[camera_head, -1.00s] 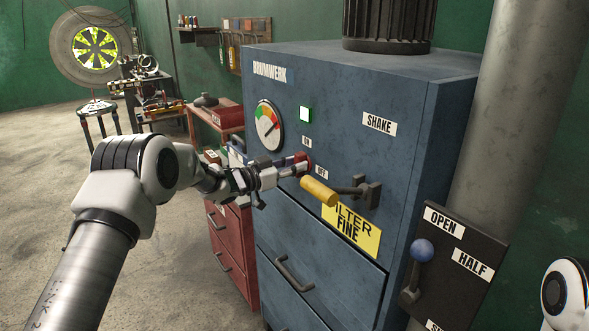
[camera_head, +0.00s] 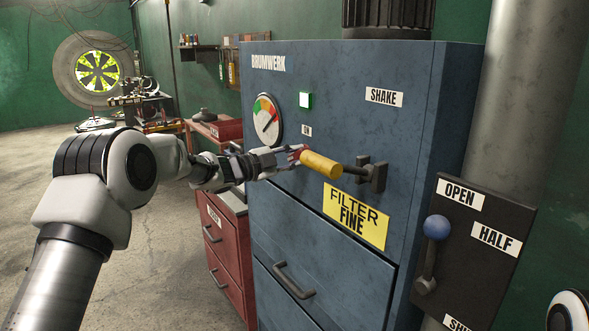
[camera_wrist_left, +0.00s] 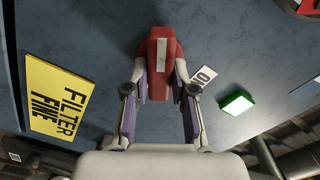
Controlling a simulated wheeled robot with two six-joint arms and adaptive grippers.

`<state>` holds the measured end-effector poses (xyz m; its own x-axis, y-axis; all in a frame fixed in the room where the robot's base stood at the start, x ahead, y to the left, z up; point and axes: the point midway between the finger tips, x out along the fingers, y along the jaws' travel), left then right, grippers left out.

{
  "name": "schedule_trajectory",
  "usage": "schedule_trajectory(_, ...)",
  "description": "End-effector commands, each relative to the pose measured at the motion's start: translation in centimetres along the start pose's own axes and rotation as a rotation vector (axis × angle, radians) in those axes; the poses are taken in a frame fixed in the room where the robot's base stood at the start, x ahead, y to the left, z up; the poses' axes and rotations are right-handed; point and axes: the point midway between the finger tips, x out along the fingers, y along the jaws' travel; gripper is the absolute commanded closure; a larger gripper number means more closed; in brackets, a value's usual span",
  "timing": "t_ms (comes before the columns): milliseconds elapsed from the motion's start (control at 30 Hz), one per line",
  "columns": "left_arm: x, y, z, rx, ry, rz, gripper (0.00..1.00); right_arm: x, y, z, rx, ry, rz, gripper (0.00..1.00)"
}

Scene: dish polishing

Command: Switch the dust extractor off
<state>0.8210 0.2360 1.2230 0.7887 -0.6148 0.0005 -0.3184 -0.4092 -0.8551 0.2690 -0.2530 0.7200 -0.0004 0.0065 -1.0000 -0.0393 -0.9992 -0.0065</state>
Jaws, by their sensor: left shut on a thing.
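The dust extractor (camera_head: 345,110) is a blue cabinet marked BRUMWERK. Its red switch lever (camera_wrist_left: 158,60) with a pale stripe stands between the purple-padded fingers of my left gripper (camera_wrist_left: 160,85) in the wrist view. My left gripper (camera_head: 297,153) is shut on this lever, just below the ON label (camera_head: 307,131) in the head view. The OFF label is hidden. A square lamp (camera_head: 305,100) with a green edge glows above, and shows green in the wrist view (camera_wrist_left: 237,103). A dial gauge (camera_head: 267,120) is left of it. My right gripper is out of view.
A yellow-gripped shake handle (camera_head: 320,165) juts out very close to the right of my left gripper. A FILTER FINE plate (camera_head: 356,215) sits below it. A blue-knobbed lever panel (camera_head: 470,250) stands at the right. A red drawer cabinet (camera_head: 222,240) stands at left.

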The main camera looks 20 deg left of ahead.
Motion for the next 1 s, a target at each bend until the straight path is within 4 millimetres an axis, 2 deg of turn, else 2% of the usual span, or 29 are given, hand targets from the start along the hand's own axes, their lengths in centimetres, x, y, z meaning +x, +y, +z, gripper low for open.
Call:
schedule_trajectory(33,0.0,0.2,0.1,0.047,0.003,-0.005,1.00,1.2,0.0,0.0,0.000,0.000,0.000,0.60)
schedule_trajectory(400,0.0,0.4,0.1,0.367,0.002,-0.005,1.00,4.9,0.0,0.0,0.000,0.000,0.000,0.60)
schedule_trajectory(700,0.0,0.4,0.0,0.518,0.002,-0.003,1.00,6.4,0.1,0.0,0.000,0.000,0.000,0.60)
schedule_trajectory(1000,0.0,0.3,0.0,0.562,0.002,0.000,1.00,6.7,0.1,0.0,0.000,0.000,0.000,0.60)
